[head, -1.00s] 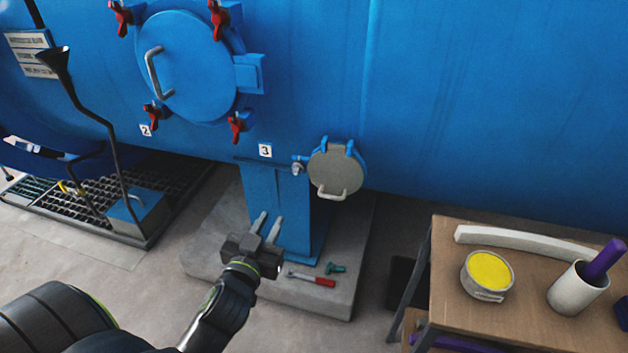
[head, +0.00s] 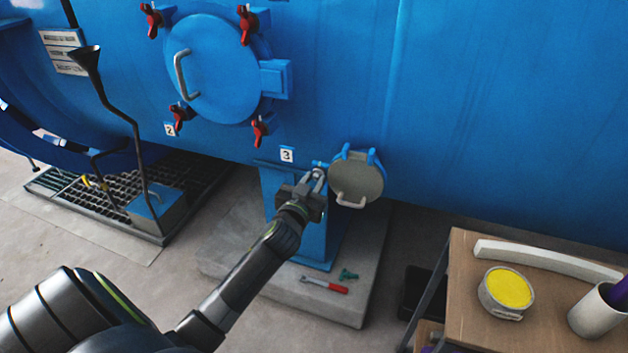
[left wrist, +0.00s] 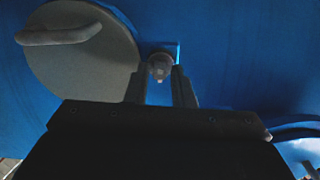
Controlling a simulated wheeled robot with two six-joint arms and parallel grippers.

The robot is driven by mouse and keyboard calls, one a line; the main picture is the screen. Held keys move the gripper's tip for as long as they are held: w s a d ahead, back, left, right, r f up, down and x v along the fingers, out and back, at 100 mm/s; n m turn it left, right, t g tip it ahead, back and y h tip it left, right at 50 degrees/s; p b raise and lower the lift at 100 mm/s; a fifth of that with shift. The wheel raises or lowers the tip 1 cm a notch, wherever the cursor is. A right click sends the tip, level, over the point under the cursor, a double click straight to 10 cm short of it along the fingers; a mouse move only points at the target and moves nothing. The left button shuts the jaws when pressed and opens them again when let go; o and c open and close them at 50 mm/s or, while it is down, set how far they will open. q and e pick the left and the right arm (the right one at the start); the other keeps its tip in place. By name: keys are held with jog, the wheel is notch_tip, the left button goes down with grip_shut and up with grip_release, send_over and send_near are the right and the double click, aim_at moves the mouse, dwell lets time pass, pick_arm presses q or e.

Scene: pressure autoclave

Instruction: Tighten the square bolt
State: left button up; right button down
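The square bolt (left wrist: 160,67) is a small grey metal head on a blue mount, beside the round grey hatch cover (left wrist: 85,60). In the head view this hatch cover (head: 357,180) has a pale handle and sits low on the blue vessel. My left gripper (head: 310,177) is raised just left of the cover, at the bolt's height, and partly hides the bolt. In the left wrist view the two fingers of my left gripper (left wrist: 160,75) are apart, with the bolt showing between their tips. I cannot tell whether they touch it. My right gripper is not in view.
A red-handled wrench (head: 325,285) and a small green piece (head: 348,274) lie on the concrete base (head: 345,305). A blue support leg (head: 320,245) stands under the vessel. A wooden table (head: 465,320) with a yellow-topped tin (head: 508,289) is at right.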

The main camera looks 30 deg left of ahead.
pick_arm(q)
jog(key=shift+w+a, duration=0.1)
jog(key=shift+w, duration=0.3)
grip_shut()
